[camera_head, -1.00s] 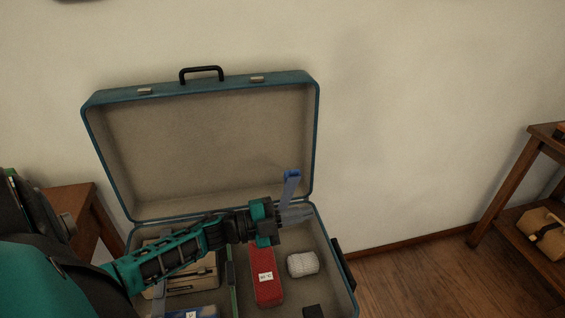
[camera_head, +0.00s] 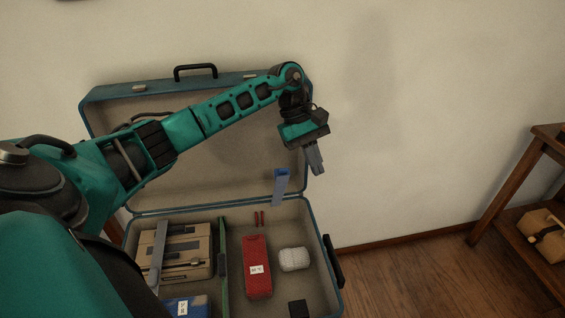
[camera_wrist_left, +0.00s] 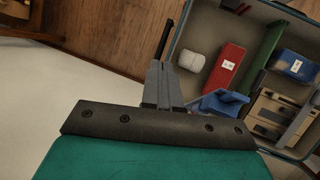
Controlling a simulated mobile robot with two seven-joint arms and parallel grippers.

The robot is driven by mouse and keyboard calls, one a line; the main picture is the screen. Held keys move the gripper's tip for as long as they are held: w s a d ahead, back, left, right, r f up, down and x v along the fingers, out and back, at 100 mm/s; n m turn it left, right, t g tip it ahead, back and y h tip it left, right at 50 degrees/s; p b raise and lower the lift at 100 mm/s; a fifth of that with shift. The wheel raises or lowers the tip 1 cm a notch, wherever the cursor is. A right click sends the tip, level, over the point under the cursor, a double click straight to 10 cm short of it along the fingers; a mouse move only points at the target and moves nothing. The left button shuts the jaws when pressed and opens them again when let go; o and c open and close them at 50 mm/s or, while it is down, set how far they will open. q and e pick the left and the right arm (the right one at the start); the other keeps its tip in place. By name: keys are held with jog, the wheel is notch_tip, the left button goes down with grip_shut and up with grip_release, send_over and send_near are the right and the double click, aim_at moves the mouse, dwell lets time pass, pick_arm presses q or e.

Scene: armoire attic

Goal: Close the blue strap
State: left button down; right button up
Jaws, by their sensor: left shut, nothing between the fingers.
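The blue strap (camera_head: 281,187) stands up from the back edge of the open suitcase (camera_head: 335,296), right of its middle. In the left wrist view the strap (camera_wrist_left: 222,102) shows just right of the fingers. My left gripper (camera_head: 317,168) is shut and empty. It points down, above and to the right of the strap's top, in front of the lid's right edge, and looks apart from the strap. Its fingers also show in the left wrist view (camera_wrist_left: 159,72). The strap's lower end is hard to make out. My right gripper is not in view.
The suitcase holds a red case (camera_head: 257,275), a white roll (camera_head: 294,259), a blue box (camera_head: 190,308), a beige case (camera_head: 197,243) with a grey strap (camera_head: 158,258) and a green strip (camera_head: 223,270). The lid (camera_head: 190,133) stands open behind. A wooden shelf (camera_head: 490,215) is at far right.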

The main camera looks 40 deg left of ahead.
pick_arm(q)
jog(key=a+r+m+g+y, duration=0.1)
jog(key=a+r+y, duration=0.3)
jog(key=a, duration=0.6)
send_over(278, 190)
jog(key=w+a, duration=0.2)
jog(key=shift+m, duration=0.3)
notch_tip(278, 190, down, 9)
jog(key=shift+r, duration=0.1)
